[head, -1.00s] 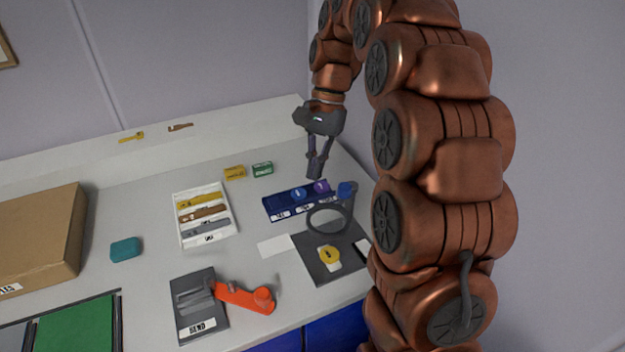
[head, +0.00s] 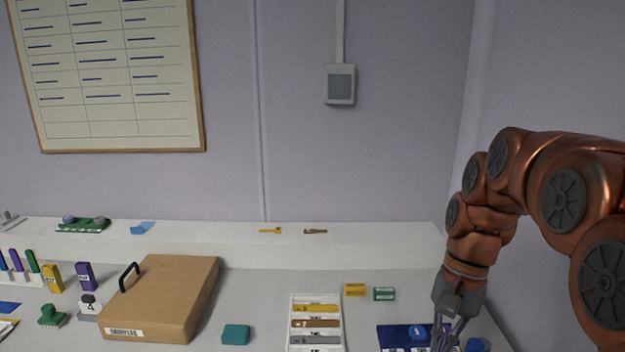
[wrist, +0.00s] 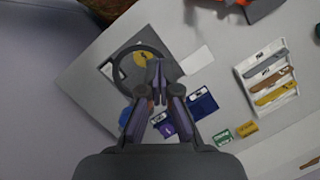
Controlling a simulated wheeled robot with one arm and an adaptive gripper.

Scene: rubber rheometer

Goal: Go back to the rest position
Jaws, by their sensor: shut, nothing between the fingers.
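The blue tray (wrist: 204,105) lies beside the fingers. I cannot tell the exact height of the fingers above the table.
A white tray (head: 292,318) of strips stands left of my gripper. Yellow (head: 355,289) and green (head: 384,294) small boxes lie near it. A cardboard box (head: 190,300) and a teal block (head: 236,334) are further left. A raised shelf (head: 380,240) runs along the wall.

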